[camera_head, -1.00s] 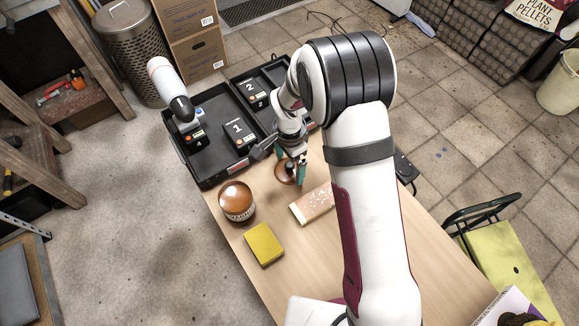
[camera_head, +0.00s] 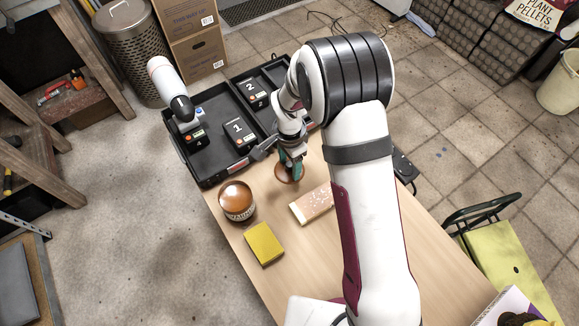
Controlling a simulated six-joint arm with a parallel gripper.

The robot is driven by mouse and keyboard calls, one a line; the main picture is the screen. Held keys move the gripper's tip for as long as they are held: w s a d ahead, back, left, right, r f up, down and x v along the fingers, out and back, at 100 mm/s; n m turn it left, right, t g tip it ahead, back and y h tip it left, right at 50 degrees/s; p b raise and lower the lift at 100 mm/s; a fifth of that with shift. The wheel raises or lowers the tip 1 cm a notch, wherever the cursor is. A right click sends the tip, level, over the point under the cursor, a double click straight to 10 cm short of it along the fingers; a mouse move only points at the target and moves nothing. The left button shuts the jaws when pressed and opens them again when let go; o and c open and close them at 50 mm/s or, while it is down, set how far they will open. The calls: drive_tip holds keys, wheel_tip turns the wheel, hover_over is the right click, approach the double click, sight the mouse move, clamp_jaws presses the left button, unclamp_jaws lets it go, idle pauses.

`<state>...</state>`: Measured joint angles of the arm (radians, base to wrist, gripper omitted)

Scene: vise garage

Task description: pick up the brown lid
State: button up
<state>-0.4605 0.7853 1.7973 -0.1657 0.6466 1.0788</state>
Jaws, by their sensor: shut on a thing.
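The brown lid (camera_head: 283,174) is a small round brown disc on the wooden table, near the tray's front edge. My gripper (camera_head: 291,171) points down at it, with its teal fingers shut on the lid's upper middle part. The fingers cover part of the lid, so the exact grip is hidden. The lid appears to be at table level; I cannot tell whether it touches the table.
A brown-topped tin (camera_head: 238,201), a yellow sponge (camera_head: 264,244) and a pinkish block (camera_head: 312,204) lie on the table (camera_head: 262,283) nearby. A black tray (camera_head: 205,177) holding numbered boxes stands behind. Bare table lies between the sponge and my arm.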

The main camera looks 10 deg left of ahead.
drive_tip(key=shift+f, duration=0.1)
drive_tip(key=shift+r, duration=0.2)
clamp_jaws()
wheel_tip(320, 180, up, 4)
drive_tip(key=shift+f, duration=0.1)
drive_tip(key=d+r, duration=0.6)
drive_tip(key=d, duration=0.5)
drive_tip(key=n, duration=0.4)
approach(289, 164)
drive_tip(key=s+r, duration=0.3)
drive_tip(key=s, duration=0.2)
drive_tip(key=s+a+r+n, duration=0.2)
drive_tip(key=s+a+n, duration=0.2)
drive_tip(key=s+a, duration=0.5)
drive_tip(key=shift+w+a+f, duration=0.1)
drive_tip(key=shift+w+f, duration=0.15)
drive_tip(key=shift+f, duration=0.8)
drive_tip(key=shift+w+a+f, duration=0.15)
drive_tip(key=shift+w+f, duration=0.15)
drive_tip(key=shift+f, duration=0.8)
drive_tip(key=shift+w+a+f, duration=0.1)
drive_tip(key=shift+w+f, duration=0.15)
drive_tip(key=shift+f, duration=0.8)
drive_tip(key=shift+f, duration=0.15)
